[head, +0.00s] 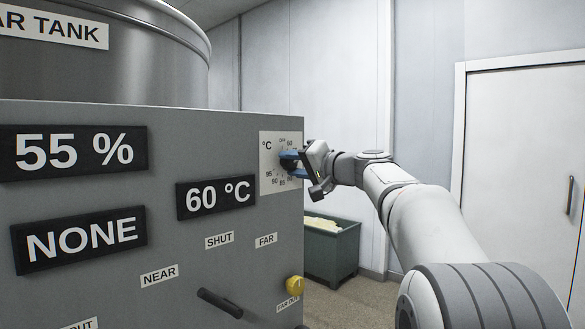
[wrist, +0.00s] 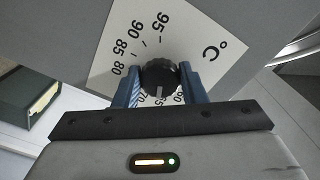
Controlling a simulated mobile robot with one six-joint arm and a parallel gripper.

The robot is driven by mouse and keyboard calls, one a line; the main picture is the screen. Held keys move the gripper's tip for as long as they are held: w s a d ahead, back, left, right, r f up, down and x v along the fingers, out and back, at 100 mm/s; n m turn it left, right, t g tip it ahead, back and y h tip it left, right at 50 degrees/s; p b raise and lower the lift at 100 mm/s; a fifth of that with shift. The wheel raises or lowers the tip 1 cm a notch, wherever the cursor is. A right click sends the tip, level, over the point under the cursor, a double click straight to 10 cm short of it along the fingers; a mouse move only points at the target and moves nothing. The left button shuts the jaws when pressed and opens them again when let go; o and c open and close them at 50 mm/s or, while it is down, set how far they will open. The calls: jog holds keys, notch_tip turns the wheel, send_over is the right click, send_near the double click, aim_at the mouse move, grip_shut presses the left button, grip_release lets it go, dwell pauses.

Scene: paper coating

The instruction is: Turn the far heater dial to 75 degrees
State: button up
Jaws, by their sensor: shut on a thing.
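The heater dial (wrist: 159,75) is a black ribbed knob on a white scale plate (wrist: 205,45) marked in °C. In the head view, the plate (head: 267,150) is at the panel's right edge; the dial is mostly hidden there by my gripper (head: 286,164). In the wrist view, my gripper (wrist: 160,80) has its blue fingers on either side of the knob, shut on it. A white pointer line on the knob points down, near the 65 mark. The left finger covers the scale near 75. The temperature display (head: 215,197) reads 60 °C.
Two more displays, reading 55 % (head: 74,151) and NONE (head: 80,240), are on the grey panel. Below are a dark lever (head: 219,303) and a yellow knob (head: 295,286). A green bin (head: 332,250) stands behind the panel. A white door (head: 522,150) is at the right.

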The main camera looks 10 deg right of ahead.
jog(key=m+p, duration=0.1)
jog(key=m, duration=0.4)
jog(key=shift+r+m, duration=0.1)
jog(key=shift+m, duration=0.2)
jog(key=m+p, duration=0.1)
jog(key=m, duration=0.3)
jog(key=shift+m, duration=0.4)
jog(key=shift+p, duration=0.3)
jog(key=o, duration=1)
jog(key=shift+r, duration=0.1)
jog(key=b+v, duration=0.1)
jog(key=v, duration=0.7)
